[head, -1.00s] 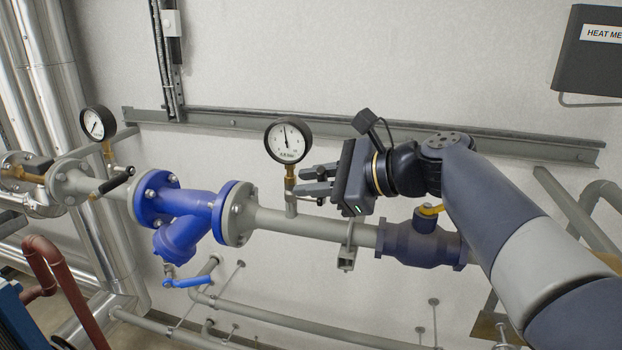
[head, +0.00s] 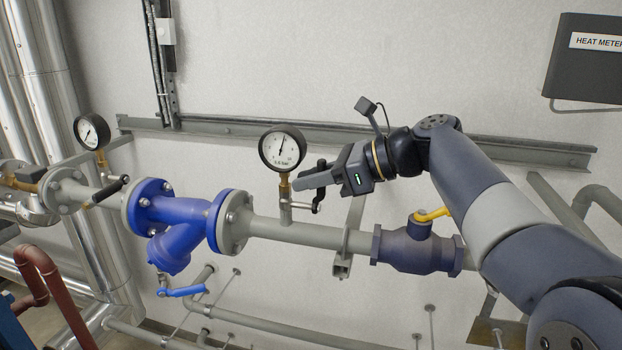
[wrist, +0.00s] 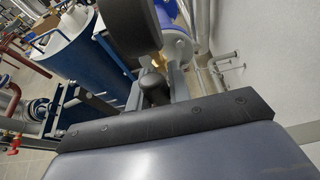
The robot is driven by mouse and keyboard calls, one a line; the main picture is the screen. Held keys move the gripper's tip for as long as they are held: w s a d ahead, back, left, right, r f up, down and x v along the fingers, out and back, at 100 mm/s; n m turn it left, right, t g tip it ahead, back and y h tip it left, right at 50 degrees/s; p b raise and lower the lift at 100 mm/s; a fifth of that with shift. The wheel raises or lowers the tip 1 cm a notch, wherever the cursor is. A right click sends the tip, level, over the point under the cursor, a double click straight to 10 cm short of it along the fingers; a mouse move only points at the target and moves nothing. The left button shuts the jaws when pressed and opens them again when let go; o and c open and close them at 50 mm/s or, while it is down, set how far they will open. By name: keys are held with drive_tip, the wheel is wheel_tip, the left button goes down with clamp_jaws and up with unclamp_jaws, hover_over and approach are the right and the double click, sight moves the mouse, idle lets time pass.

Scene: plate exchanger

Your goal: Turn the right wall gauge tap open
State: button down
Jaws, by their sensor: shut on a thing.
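The right wall gauge (head: 282,147) is a round white dial with a black rim. It stands on a brass tap (head: 285,186) above the grey pipe. The tap's black handle (head: 318,203) shows to the right of the brass body, partly hidden by my gripper (head: 310,182). My gripper reaches in from the right, tilted, and is shut on the handle. In the wrist view the dark handle (wrist: 153,88) sits between the two grey fingers, beneath the black gauge casing (wrist: 132,24). The needle points up, leaning slightly right.
The left gauge (head: 91,131) and a blue strainer (head: 175,219) lie to the left. A grey rail (head: 220,126) runs along the wall behind.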

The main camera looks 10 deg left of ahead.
drive_tip(key=c, duration=1.3)
unclamp_jaws()
drive_tip(key=b+v, duration=0.1)
drive_tip(key=v, duration=0.9)
drive_tip(key=shift+d, duration=0.4)
drive_tip(key=shift+a, duration=0.15)
drive_tip(key=p+x, duration=0.1)
drive_tip(key=x, duration=0.9)
drive_tip(key=shift+a, duration=0.3)
drive_tip(key=shift+s, duration=0.1)
